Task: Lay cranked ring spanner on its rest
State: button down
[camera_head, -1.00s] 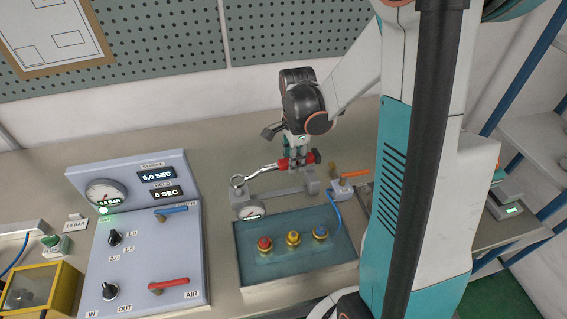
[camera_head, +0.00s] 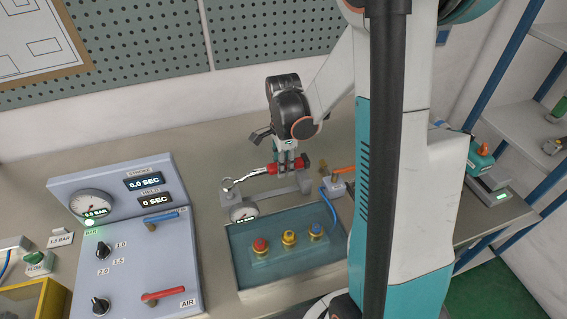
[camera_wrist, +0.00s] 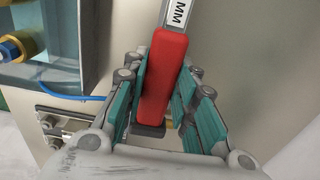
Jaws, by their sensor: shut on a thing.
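The cranked ring spanner has a red handle (camera_wrist: 164,75) and a bright metal shaft with a ring end (camera_head: 228,184) in the head view. My gripper (camera_head: 289,166) is shut on the red handle; the wrist view shows the handle between its teal fingers (camera_wrist: 160,100). The spanner lies roughly level, its ring end to the left. The grey rest (camera_head: 262,198) is a bar with raised ends directly below the spanner. From this angle I cannot tell whether the spanner touches it.
A small fitting with an orange lever (camera_head: 340,178) and blue hose is close to the right. A grey control panel (camera_head: 185,262) stands at left. Bench behind is clear.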

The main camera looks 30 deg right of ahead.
jog(key=shift+f+b, duration=1.9)
jog(key=shift+f, duration=0.55)
jog(key=c, duration=1.2)
grip_release()
notch_tip(320, 180, up, 12)
jog(key=shift+r, duration=0.1)
